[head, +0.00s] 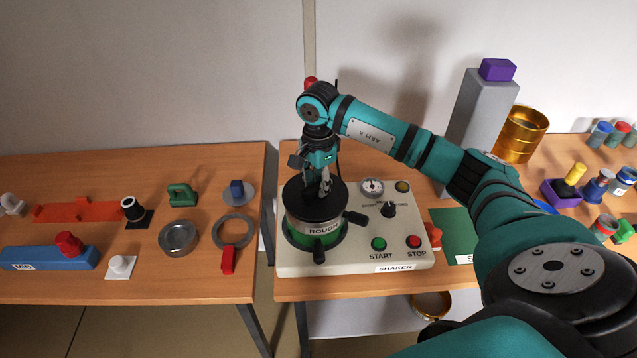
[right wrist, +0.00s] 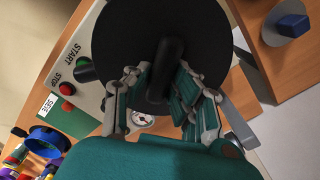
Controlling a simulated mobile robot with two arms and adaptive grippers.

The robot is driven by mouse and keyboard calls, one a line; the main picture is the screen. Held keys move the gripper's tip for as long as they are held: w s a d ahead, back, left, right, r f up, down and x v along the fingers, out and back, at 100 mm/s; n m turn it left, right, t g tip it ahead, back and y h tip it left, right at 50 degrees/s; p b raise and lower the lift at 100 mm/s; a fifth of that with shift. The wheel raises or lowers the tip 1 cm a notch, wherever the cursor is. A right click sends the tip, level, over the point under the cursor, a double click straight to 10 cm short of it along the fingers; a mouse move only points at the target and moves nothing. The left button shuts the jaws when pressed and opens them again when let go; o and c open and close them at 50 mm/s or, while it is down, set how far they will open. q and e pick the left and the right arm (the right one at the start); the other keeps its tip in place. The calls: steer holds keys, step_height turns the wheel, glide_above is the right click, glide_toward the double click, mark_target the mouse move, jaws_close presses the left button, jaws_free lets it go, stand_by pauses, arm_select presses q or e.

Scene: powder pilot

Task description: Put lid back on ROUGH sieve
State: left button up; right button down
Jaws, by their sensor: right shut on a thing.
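The ROUGH sieve (head: 322,229) stands on the shaker (head: 355,257), with a green band below its grey labelled ring. The black round lid (head: 299,196) is over the top of the sieve, roughly level and centred; I cannot tell whether it is fully seated. My right gripper (head: 322,188) points down onto the lid and is shut on its handle. In the right wrist view the lid (right wrist: 118,35) fills the upper middle, and its black bar handle (right wrist: 172,58) runs between the fingers of the gripper (right wrist: 165,92). My left gripper is out of view.
Black clamp knobs (head: 355,218) stick out around the sieve. The shaker panel has a gauge (head: 371,188), a green START button (head: 378,244) and a red STOP button (head: 414,242). A grey column (head: 473,115) stands to the right. The left table (head: 60,165) holds several small parts.

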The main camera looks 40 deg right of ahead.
steer(key=shift+f+b, duration=0.6)
stand_by(0.4)
steer(key=c, duration=1.1)
jaws_free()
steer(key=shift+o, duration=0.2)
steer(key=shift+r, duration=0.1)
steer(key=shift+r+p, duration=1.7)
steer(key=shift+r, duration=1.25)
steer(key=shift+f, duration=0.1)
